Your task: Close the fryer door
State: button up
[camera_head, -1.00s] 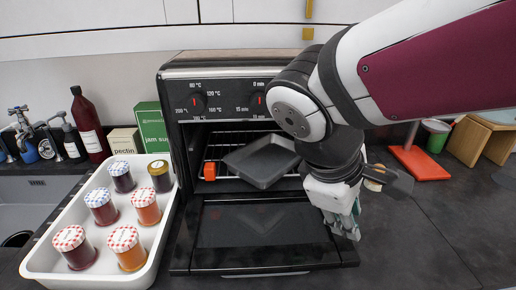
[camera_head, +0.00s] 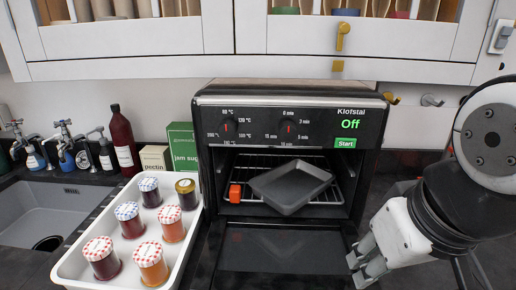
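The fryer (camera_head: 260,130) is a black countertop oven with dials, a green "Off" display and a "Start" button. Its door (camera_head: 276,248) is folded down, open and roughly flat in front of the cavity. My gripper (camera_head: 362,270) is at the lower right, beside the door's right edge. No object shows in it, and its finger opening is too unclear to judge. The door's front edge is cut off by the bottom of the picture.
A white tray (camera_head: 78,262) with several lidded jam jars stands close to the left of the fryer. A sink (camera_head: 62,210), bottles and boxes are farther left. Wall cabinets (camera_head: 290,35) hang above. Dark countertop lies right of the fryer, partly behind my arm.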

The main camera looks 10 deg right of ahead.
aim_at(238, 253)
jog(key=k+l+u, duration=0.15)
jog(key=k+l, duration=0.15)
jog(key=l, duration=0.25)
jog(key=k+l+u, duration=0.1)
jog(key=l, duration=0.25)
jog(key=k+l, duration=0.15)
jog(key=l, duration=0.25)
